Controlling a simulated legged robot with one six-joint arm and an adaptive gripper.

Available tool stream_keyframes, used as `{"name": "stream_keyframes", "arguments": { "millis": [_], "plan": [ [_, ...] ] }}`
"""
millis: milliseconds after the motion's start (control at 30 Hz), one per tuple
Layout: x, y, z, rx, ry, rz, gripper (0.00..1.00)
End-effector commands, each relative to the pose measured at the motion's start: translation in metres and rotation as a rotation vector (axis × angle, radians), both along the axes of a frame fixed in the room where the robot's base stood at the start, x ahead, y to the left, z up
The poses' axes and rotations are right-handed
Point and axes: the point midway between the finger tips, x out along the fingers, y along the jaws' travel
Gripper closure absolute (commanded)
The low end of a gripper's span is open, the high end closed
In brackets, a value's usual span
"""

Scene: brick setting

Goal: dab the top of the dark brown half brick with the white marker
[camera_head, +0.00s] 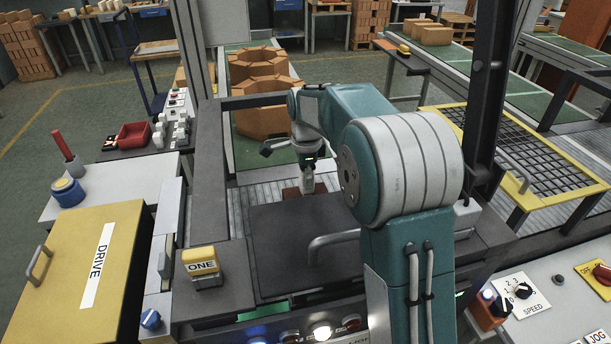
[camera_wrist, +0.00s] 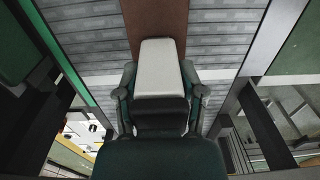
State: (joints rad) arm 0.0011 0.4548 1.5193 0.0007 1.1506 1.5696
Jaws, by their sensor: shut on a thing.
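The white marker (camera_wrist: 160,66) is clamped between the two fingers of my gripper (camera_wrist: 160,93) in the wrist view and points away from the camera. In the head view my gripper (camera_head: 307,160) hangs low with the pale marker (camera_head: 307,182) below it. The dark brown half brick (camera_head: 291,193) lies on the ribbed grey bed, partly hidden behind the marker. In the wrist view the brick (camera_wrist: 157,18) shows behind and around the marker's far end. I cannot tell whether the marker touches its top.
A dark plate (camera_head: 305,240) with a bent grey handle lies in front of the brick. Dark frame rails and a black post (camera_head: 487,90) border the bed. Hollow orange bricks (camera_head: 262,90) stand on a green belt behind. A yellow DRIVE box (camera_head: 80,265) is at left.

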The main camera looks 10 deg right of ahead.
Motion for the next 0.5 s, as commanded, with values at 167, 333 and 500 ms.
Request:
{"name": "stream_keyframes", "arguments": {
  "millis": [167, 333, 500],
  "plan": [
    [-0.0001, 0.0000, -0.0021, 0.000, 0.004, 0.000, 0.79],
    [-0.0002, 0.0001, -0.0023, 0.000, 0.004, 0.000, 0.79],
    [0.0002, 0.0001, 0.0070, 0.000, 0.003, 0.000, 0.79]
  ]
}}
